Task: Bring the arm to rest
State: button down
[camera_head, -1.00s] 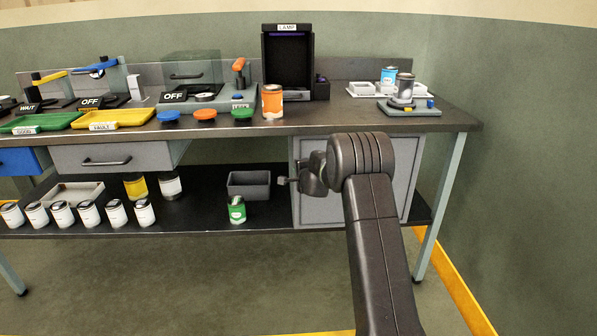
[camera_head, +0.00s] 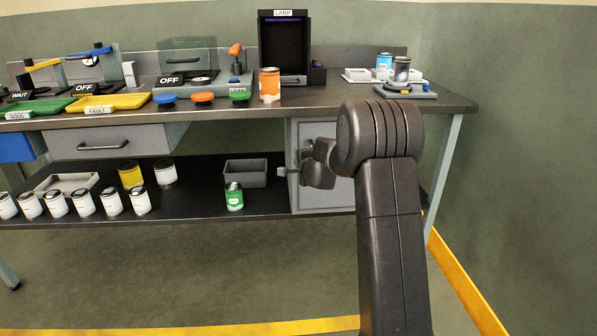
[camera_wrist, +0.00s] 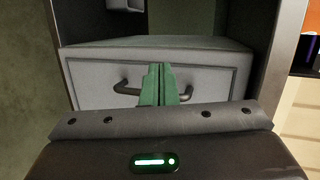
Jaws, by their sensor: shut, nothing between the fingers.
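My arm shows at the right of the head view, its forearm rising from the bottom edge and its dark wrist bent to the left. I cannot tell the gap between fingers and handle.
The workbench top (camera_head: 340,99) holds an orange can (camera_head: 269,85), a lamp box (camera_head: 284,50), coloured buttons and trays. The floor in front (camera_head: 200,270) is clear.

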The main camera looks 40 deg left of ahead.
jog(key=shift+s+a+b+v, duration=0.15)
jog(key=shift+b+v, duration=0.1)
jog(key=shift+v, duration=0.6)
jog(key=shift+s+a+b+v, duration=0.1)
jog(key=shift+s+b+v, duration=0.1)
jog(key=shift+v, duration=0.65)
jog(key=shift+w, duration=0.1)
